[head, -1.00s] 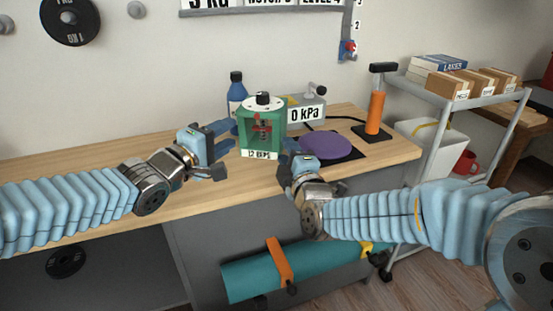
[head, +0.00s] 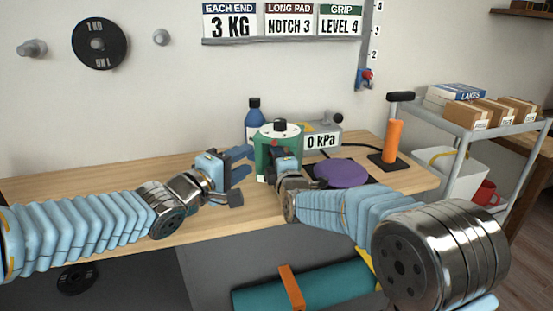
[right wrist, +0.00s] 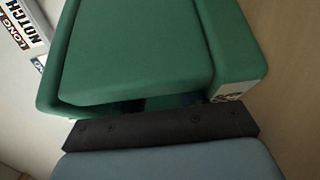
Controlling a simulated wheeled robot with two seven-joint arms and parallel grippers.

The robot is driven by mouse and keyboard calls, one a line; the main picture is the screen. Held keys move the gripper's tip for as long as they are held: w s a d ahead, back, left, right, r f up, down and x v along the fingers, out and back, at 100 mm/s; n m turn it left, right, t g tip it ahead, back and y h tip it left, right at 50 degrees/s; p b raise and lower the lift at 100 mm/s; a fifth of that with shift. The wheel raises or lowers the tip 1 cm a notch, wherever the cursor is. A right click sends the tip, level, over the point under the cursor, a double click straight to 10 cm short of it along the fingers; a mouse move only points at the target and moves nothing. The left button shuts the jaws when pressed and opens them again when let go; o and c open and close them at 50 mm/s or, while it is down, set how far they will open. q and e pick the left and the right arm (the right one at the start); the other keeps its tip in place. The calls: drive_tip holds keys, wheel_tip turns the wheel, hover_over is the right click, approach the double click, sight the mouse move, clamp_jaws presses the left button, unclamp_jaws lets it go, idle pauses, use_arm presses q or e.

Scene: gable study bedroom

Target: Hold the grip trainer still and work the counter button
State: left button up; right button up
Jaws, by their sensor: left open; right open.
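The green grip trainer (head: 263,149) stands upright on the wooden desk, with a white dial and black knob on top. My left gripper (head: 243,175) is open and empty, just left of the trainer and apart from it. My right gripper (head: 289,162) is open in front of the trainer and hides much of its front, including the counter label. In the right wrist view the trainer's green body (right wrist: 150,45) fills the top, with a small white label at its corner. My black and blue finger lies close below; whether it touches is unclear. I cannot make out the counter button.
A purple disc (head: 341,173) lies right of the trainer. Behind are a blue bottle (head: 254,118) and a grey gauge reading 0 kPa (head: 322,140). An orange-handled post (head: 391,143) stands further right, near a cart (head: 470,130). The desk's left side is clear.

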drive_tip(key=shift+w, duration=0.35)
clamp_jaws()
use_arm(q)
drive_tip(key=shift+c, duration=0.4)
idle(0.6)
clamp_jaws()
idle(1.5)
